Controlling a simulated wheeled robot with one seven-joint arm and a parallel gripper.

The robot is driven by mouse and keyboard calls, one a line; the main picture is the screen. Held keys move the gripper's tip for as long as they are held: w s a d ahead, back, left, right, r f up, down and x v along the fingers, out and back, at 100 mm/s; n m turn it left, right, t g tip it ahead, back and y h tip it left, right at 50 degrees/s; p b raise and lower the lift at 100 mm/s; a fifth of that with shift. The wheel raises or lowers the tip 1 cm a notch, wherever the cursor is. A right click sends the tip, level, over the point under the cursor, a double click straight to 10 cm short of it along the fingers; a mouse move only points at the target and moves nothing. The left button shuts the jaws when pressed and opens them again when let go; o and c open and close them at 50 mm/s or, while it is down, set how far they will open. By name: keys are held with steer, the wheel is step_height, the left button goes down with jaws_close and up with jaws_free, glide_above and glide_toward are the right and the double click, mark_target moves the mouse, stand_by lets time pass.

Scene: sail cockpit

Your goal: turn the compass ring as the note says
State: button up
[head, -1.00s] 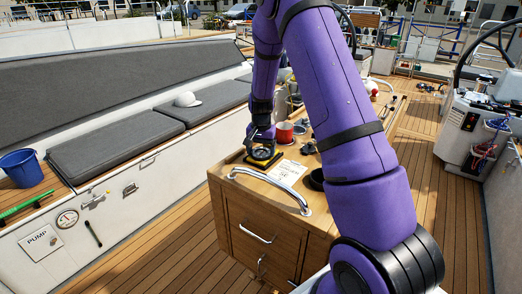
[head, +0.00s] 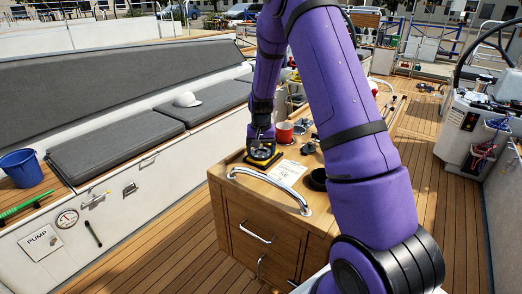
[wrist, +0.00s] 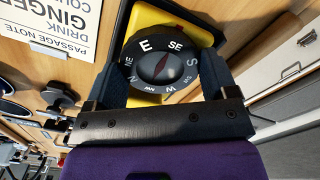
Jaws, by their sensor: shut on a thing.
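The compass (head: 262,152) sits on a yellow base on the wooden cabinet top. In the wrist view its black ring (wrist: 146,46) carries white letters, with E and SE at the top and W at the bottom. A red needle lies slanted under the dome. My gripper (wrist: 162,66) has one finger on each side of the ring and is shut on it. The passage note (head: 284,170) lies right of the compass. In the wrist view the note (wrist: 50,22) is cut off, showing "GINGER" and "DRINK"; a small "SE" seems to show in the head view.
A red mug (head: 284,132) stands just behind the compass. A chrome rail (head: 270,183) runs along the cabinet's near edge. A black round holder (head: 318,180) is at the right. Grey bench cushions (head: 115,147) lie to the left, with open deck between.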

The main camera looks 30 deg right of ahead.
mark_target(261, 152)
steer(key=o, duration=0.8)
steer(key=shift+o, duration=0.2)
step_height(261, 152, up, 11)
steer(key=shift+f, duration=0.1)
steer(key=s+a+r+n+t, duration=0.1)
steer(key=s+a+r+n, duration=0.1)
steer(key=s+a+r, duration=0.5)
steer(key=s+a+r+n+t, duration=0.1)
steer(key=s+a+r+t, duration=0.15)
steer(key=s+r, duration=0.65)
steer(key=s+a+r+n+t, duration=0.1)
steer(key=s+a+r, duration=0.1)
steer(key=s, duration=0.7)
steer(key=s+a+r+n, duration=0.2)
steer(key=s+a, duration=0.2)
steer(key=s, duration=0.5)
steer(key=shift+s+n+t, duration=0.2)
steer(key=shift+n+t, duration=0.1)
steer(key=shift+t, duration=0.05)
